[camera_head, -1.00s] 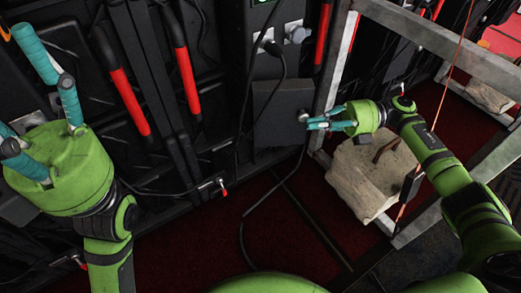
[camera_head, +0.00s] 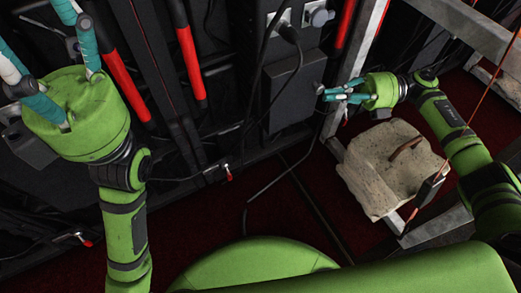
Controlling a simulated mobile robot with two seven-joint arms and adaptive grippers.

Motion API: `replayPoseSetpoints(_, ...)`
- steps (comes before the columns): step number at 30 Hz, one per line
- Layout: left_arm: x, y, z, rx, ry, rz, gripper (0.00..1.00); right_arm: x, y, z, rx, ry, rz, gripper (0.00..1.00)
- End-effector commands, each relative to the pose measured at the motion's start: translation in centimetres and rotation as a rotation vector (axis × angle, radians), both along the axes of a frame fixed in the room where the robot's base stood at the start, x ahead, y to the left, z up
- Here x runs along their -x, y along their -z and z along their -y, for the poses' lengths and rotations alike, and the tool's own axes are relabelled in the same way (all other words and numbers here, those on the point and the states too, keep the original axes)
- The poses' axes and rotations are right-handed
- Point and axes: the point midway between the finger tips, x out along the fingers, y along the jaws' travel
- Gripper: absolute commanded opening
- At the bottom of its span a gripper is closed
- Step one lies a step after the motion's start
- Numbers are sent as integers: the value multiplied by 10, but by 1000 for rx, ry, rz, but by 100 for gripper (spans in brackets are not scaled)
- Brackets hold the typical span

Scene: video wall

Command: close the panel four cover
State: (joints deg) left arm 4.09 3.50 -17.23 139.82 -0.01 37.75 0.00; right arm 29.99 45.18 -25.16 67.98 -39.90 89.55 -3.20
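A dark grey flat cover (camera_head: 292,92) is on the black wall panel, below two sockets, in the middle of the head view. It appears to stand out from the panel; its exact angle is hard to tell. A small knob sits at its right edge. My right gripper (camera_head: 328,94) has its teal fingers drawn together, with the tips at or very near that knob. I cannot tell whether they touch it. My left gripper (camera_head: 38,42) is at the upper left, fingers spread and empty. Another dark grey cover (camera_head: 28,148) is partly hidden behind it. I see no panel numbers.
A black cable runs from a plug (camera_head: 288,33) past the cover to the floor. Red handles (camera_head: 187,60) line the wall. A metal frame (camera_head: 462,20) and a pale stone block (camera_head: 385,165) are at the right, close to my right arm. The dark red floor is partly clear.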

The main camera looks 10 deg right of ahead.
Motion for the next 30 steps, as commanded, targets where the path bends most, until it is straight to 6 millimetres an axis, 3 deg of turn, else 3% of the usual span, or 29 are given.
replayPoseSetpoints(1, 0, 0, 0, 0, 0, 1, 56, -13, -5, 4, -3, 51, 11, 0)
replayPoseSetpoints(20, 0, 0, -1, 3, -1, -1, 56, -13, -6, 8, -4, 52, 11, 0)
replayPoseSetpoints(23, 0, 0, 0, 2, -1, -1, 56, -13, -6, 18, -3, 50, 12, 0)
replayPoseSetpoints(30, 0, 0, 0, 1, -1, 0, 56, -6, -5, 66, -1, 31, 8, 0)
